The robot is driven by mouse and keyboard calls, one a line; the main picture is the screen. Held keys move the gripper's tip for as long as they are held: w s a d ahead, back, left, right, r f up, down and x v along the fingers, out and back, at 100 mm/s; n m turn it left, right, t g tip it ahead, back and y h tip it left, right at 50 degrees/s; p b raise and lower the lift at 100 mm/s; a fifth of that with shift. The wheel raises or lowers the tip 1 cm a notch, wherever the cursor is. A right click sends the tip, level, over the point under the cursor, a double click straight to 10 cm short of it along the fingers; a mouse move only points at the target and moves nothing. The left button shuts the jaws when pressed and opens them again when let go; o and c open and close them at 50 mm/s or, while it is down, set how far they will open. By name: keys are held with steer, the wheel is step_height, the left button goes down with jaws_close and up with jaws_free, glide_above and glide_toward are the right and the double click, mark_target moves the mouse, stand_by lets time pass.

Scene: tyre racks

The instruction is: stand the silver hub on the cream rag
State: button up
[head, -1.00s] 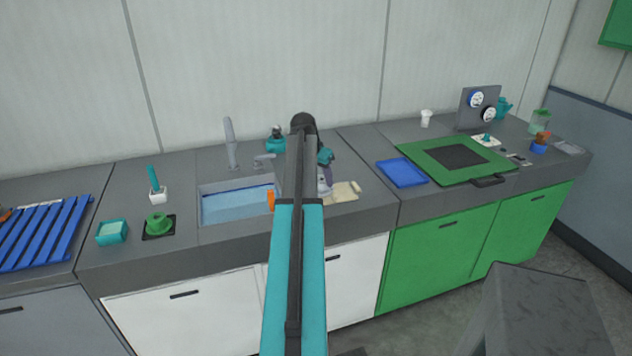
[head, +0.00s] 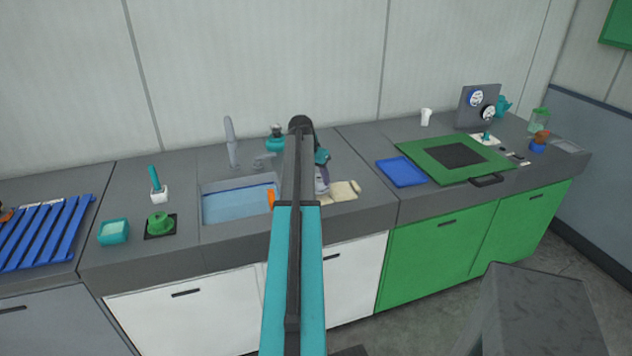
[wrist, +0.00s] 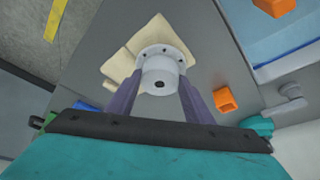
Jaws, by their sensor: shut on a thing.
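The silver hub (wrist: 163,70) is a pale, flanged cylinder with small holes around its flange. My gripper (wrist: 160,86) has its purple fingers shut on the hub, one finger on each side. In the wrist view the hub overlaps the cream rag (wrist: 129,55), whose folded edges show around it. In the head view the rag (head: 347,190) lies on the counter right of the sink, and the hub (head: 321,187) is at the rag's left side. I cannot tell whether the hub's underside touches the rag. My arm hides part of this area.
The sink (head: 238,205) is to the left, with an orange block (head: 271,198) near its right edge. A second orange piece (wrist: 227,99) shows beside my finger in the wrist view. A blue tray (head: 402,172) and a green board (head: 420,163) lie to the right.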

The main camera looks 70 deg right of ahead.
steer(key=shift+f+p, duration=0.3)
steer(key=shift+f, duration=0.65)
steer(key=shift+f, duration=0.15)
steer(key=o, duration=1.3)
steer(key=b+v, duration=0.2)
steer(key=v, duration=1)
steer(key=shift+b, duration=0.35)
steer(key=shift+r, duration=0.2)
